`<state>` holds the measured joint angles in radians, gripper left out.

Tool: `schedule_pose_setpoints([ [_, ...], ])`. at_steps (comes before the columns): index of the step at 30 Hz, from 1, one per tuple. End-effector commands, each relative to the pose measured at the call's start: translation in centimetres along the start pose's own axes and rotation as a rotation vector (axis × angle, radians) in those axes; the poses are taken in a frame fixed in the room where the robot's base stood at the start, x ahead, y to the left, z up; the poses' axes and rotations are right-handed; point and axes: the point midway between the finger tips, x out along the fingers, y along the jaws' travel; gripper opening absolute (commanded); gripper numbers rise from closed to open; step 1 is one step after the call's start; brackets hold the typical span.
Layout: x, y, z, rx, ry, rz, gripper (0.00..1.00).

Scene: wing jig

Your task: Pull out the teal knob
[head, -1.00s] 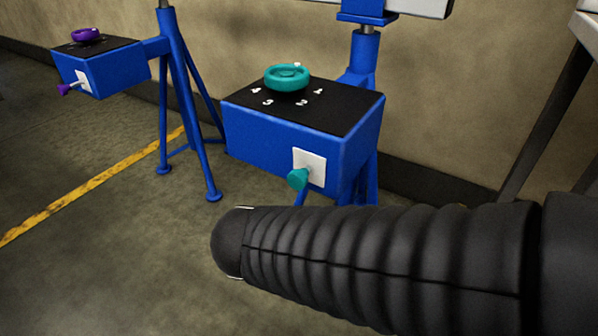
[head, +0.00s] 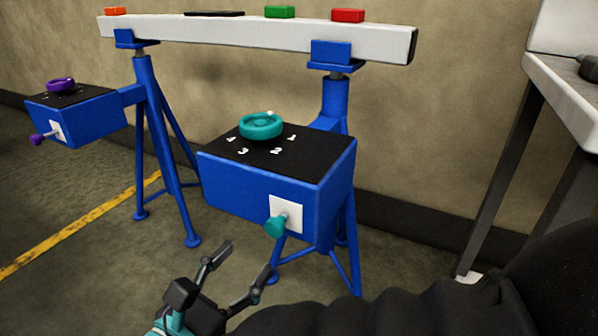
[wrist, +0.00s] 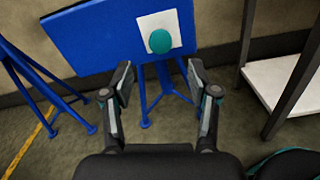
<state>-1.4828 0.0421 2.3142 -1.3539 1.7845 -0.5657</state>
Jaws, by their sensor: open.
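The teal knob (head: 276,226) sticks out from a white plate (head: 288,213) on the front face of a blue box (head: 262,184). In the wrist view the knob (wrist: 160,41) lies ahead, above and between my fingertips. A teal dial (head: 261,125) sits on the box's black top, ringed by white numbers. My gripper (head: 246,262) is open and empty, below and in front of the knob, not touching it. Both fingers also show in the wrist view (wrist: 158,78), spread apart.
A second blue box (head: 90,115) with a purple dial and purple knob stands at left. Blue stands (head: 170,150) hold a white beam (head: 260,35) with coloured blocks. A white table (head: 570,95) stands at right. Floor in front is open.

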Motion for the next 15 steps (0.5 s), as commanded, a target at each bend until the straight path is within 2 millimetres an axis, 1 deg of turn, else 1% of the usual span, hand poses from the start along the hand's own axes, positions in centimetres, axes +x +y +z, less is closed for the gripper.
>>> schedule_pose_setpoints([
  [1,1.0,-0.1,-0.1,0.0,-0.001,-0.006,0.6],
  [3,2.1,-0.1,-0.1,0.0,-0.001,-0.005,0.6],
  [9,5.3,-0.2,-0.1,0.001,0.0,-0.006,0.6],
  [15,8.0,-0.1,-0.1,-0.001,0.0,-0.004,0.6],
])
